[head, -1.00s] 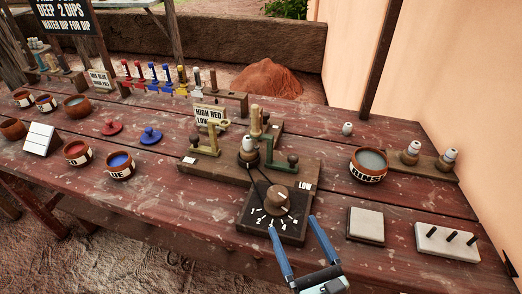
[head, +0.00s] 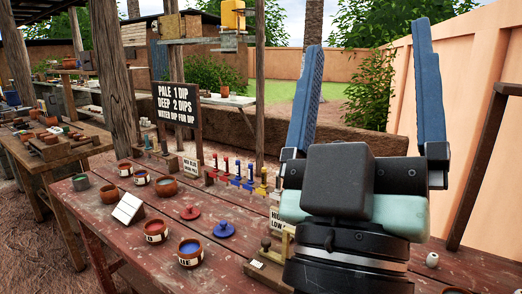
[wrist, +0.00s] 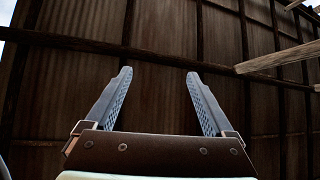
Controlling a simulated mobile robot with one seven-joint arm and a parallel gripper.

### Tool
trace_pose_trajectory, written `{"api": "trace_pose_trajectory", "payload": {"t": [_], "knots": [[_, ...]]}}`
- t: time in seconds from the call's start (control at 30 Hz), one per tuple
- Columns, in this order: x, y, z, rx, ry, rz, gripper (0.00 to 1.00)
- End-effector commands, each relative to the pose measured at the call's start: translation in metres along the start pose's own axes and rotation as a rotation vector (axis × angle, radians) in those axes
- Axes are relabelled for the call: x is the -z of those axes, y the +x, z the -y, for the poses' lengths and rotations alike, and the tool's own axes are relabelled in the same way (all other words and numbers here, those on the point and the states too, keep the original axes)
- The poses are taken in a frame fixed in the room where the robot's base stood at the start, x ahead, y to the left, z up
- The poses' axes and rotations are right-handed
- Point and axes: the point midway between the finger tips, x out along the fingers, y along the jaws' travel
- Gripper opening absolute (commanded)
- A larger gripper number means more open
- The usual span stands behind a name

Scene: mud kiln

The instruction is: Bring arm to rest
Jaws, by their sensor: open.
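My gripper (head: 365,105) is raised close in front of the head camera, fingers pointing up. Its two blue fingers stand wide apart with nothing between them. The wrist view shows the same open, empty gripper (wrist: 160,98) facing a corrugated roof (wrist: 170,50) with dark beams. My gripper and wrist cover the right middle of the worktable (head: 140,250) in the head view, including most of the dial fixture there.
On the table stand a red pot (head: 156,231), a blue pot (head: 190,252), a red lid (head: 190,213), a blue lid (head: 225,230) and a white tilted block (head: 128,207). A sign (head: 178,112) and posts rise behind. A peach wall (head: 465,120) bounds the right.

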Motion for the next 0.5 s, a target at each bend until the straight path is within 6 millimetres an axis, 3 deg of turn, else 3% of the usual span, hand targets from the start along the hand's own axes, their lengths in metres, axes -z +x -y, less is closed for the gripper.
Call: {"api": "trace_pose_trajectory", "payload": {"t": [0.03,0.17,0.2,0.5], "knots": [[0.027,0.003,0.011,0.047,0.184,-0.021,0.88],[0.090,-0.001,0.044,0.228,0.631,-0.038,0.88],[0.096,0.018,0.037,0.215,0.606,-0.024,0.88],[0.146,0.081,0.016,0.210,0.591,-0.019,0.88]]}}
